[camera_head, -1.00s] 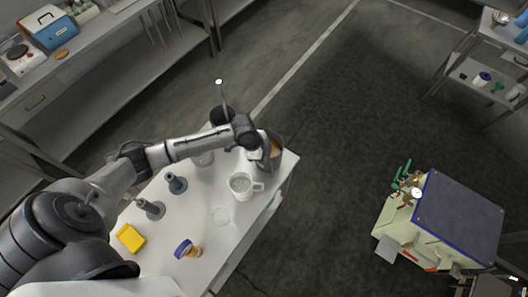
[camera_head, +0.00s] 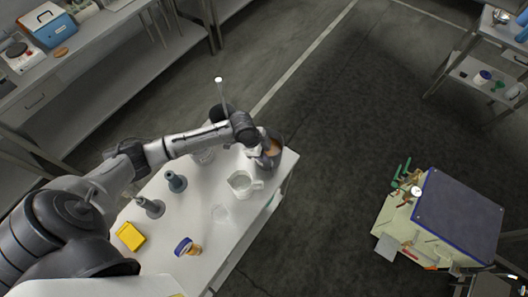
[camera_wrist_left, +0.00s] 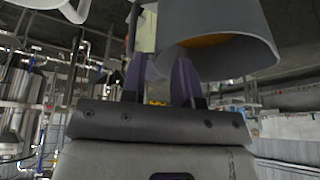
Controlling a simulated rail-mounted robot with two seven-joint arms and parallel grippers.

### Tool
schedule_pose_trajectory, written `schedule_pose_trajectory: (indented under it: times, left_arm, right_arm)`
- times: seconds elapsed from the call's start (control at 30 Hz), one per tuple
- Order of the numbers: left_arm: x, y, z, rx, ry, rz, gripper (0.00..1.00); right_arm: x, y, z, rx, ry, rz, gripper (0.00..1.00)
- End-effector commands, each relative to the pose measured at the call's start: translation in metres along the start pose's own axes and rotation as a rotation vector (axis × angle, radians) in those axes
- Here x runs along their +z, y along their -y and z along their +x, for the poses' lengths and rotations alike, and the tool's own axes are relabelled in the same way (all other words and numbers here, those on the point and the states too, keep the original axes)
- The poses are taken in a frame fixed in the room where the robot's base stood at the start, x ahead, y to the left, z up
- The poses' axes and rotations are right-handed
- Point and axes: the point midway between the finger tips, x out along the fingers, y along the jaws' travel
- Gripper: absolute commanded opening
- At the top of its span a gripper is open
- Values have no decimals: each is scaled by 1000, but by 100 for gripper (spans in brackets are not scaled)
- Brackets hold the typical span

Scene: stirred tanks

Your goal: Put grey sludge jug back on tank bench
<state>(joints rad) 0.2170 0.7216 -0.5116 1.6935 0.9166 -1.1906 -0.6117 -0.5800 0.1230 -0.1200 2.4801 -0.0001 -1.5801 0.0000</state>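The grey jug (camera_head: 275,158), with brown contents or lining in its mouth, stands near the far right end of the white bench (camera_head: 232,235). My left gripper (camera_head: 262,146) is at the jug's left side and partly hides it. In the left wrist view the jug (camera_wrist_left: 232,58) fills the upper right, its orange-brown inside showing at the rim. The two dark fingers of the left gripper (camera_wrist_left: 160,80) stand apart there, close beside the jug wall. Whether they touch it I cannot tell. My right gripper is not in view.
A clear jug (camera_head: 241,185) stands just in front of the grey one. A blue-topped cart (camera_head: 458,215) stands right, across open floor.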

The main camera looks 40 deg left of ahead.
Motion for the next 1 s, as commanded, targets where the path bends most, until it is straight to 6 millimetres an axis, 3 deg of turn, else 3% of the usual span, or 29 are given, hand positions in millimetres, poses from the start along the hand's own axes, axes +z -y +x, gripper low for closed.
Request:
schedule_pose_trajectory:
  times: [0.5,0.7,1.0]
  left_arm:
    - [0,0,-89,-2,1,3,28]
    - [0,0,-107,0,0,0,28]
    - [0,0,-113,1,0,0,28]
  right_arm:
    - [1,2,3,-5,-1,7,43]
    - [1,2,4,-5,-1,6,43]
    - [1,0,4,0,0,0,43]
